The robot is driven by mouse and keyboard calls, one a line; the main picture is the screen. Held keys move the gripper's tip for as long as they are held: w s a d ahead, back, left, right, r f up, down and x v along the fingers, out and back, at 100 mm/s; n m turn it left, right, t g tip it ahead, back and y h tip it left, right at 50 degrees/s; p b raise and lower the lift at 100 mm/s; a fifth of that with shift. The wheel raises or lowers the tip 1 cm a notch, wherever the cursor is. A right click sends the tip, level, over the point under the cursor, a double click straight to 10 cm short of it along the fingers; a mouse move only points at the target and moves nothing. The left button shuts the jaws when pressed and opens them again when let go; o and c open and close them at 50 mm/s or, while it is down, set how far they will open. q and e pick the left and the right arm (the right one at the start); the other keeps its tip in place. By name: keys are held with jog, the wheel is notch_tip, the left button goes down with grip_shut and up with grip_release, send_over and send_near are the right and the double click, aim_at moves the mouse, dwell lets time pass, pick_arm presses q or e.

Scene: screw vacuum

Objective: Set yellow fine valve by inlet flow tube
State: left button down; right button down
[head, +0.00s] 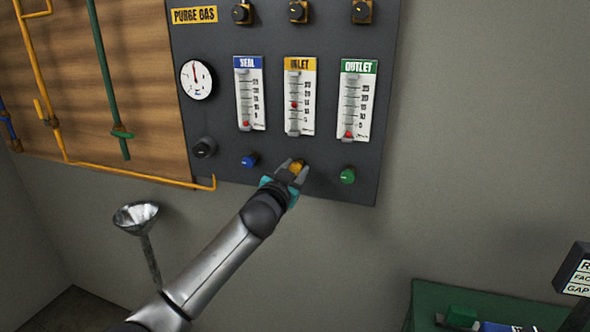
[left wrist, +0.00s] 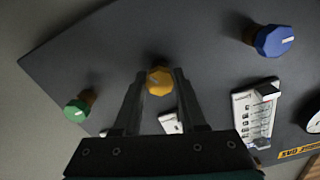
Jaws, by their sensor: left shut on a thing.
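The yellow fine valve knob (head: 297,168) is below the inlet flow tube on the dark panel. My left gripper (head: 291,172) is shut on this knob. In the left wrist view the yellow knob (left wrist: 159,81) sits between the two fingertips of the left gripper (left wrist: 160,85). The inlet flow tube (head: 300,97) has a yellow label, and its red float is around mid-scale, near the middle of the tube. In the left wrist view that tube is mostly hidden behind the gripper. My right gripper is not in view.
The blue knob (head: 250,160) and green knob (head: 347,175) flank the yellow one. The seal tube (head: 250,95) and outlet tube (head: 354,100) have floats near the bottom. A round gauge (head: 196,80) and black knob (head: 204,148) are at left. A metal funnel (head: 135,215) stands lower left.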

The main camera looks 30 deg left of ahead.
pick_arm(q)
jog(key=m+p, duration=0.2)
jog(key=m, duration=0.1)
jog(key=shift+r, duration=0.15)
jog(key=shift+f+m+p, duration=0.2)
jog(key=shift+m+p, duration=0.35)
jog(key=shift+m, duration=0.55)
jog(key=shift+c, duration=2.3)
grip_release()
jog(key=shift+s+d, duration=0.1)
jog(key=v, duration=1.5)
jog(key=shift+p, duration=0.35)
jog(key=shift+d, duration=0.1)
